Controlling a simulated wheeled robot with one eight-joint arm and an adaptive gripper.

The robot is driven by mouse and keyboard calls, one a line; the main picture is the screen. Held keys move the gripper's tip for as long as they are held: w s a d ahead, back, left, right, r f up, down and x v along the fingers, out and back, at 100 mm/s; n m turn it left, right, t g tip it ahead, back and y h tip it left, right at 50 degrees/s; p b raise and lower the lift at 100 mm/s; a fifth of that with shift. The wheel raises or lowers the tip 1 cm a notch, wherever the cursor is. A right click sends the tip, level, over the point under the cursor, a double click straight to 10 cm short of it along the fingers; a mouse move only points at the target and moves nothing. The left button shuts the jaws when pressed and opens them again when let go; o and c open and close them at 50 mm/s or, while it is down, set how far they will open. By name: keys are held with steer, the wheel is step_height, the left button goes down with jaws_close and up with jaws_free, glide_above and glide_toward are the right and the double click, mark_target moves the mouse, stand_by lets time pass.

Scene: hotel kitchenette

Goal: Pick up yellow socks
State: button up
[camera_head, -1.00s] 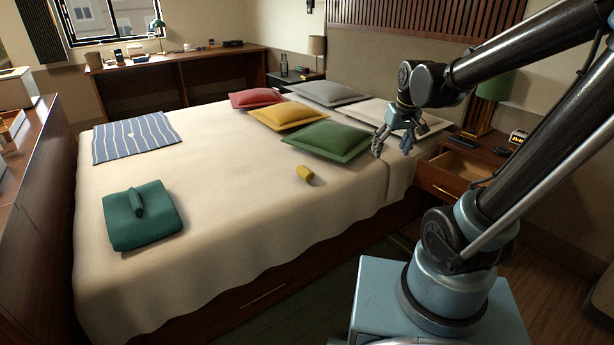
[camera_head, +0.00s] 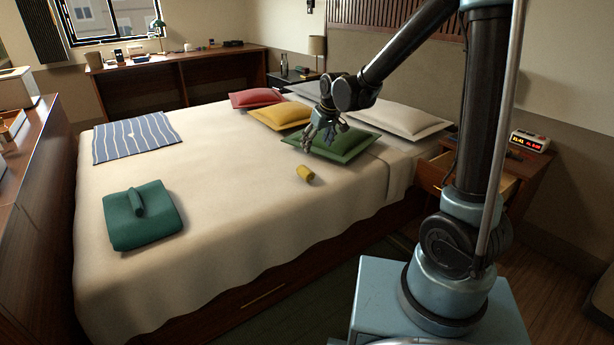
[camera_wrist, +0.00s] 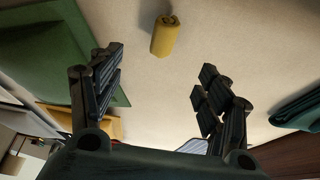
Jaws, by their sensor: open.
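The yellow socks (camera_head: 305,173) are a small rolled bundle lying on the cream bedspread, in front of the green pillow (camera_head: 333,141). In the wrist view the yellow socks (camera_wrist: 164,36) lie beyond the fingertips, at the top between the two fingers. My gripper (camera_head: 318,143) is open and empty. In the head view it hangs over the green pillow, up and a little right of the socks. In the wrist view both fingers of my gripper (camera_wrist: 160,85) are spread wide, with bare bedspread between them.
A folded green blanket (camera_head: 158,226) with a small green roll on top lies at the bed's front left. A striped blue cloth (camera_head: 134,138) lies behind it. Red (camera_head: 256,98) and yellow (camera_head: 281,117) pillows lie behind. An open drawer (camera_head: 433,171) sticks out right of the bed. The bed's middle is clear.

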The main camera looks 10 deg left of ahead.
mark_target(308, 169)
steer(key=x, duration=1.1)
steer(key=shift+a+f, duration=0.15)
steer(key=shift+s+x, duration=0.1)
steer(key=shift+x, duration=1.35)
steer(key=shift+s+x, duration=0.15)
steer(key=shift+x, duration=1.3)
steer(key=shift+c, duration=0.2)
steer(key=c, duration=1.1)
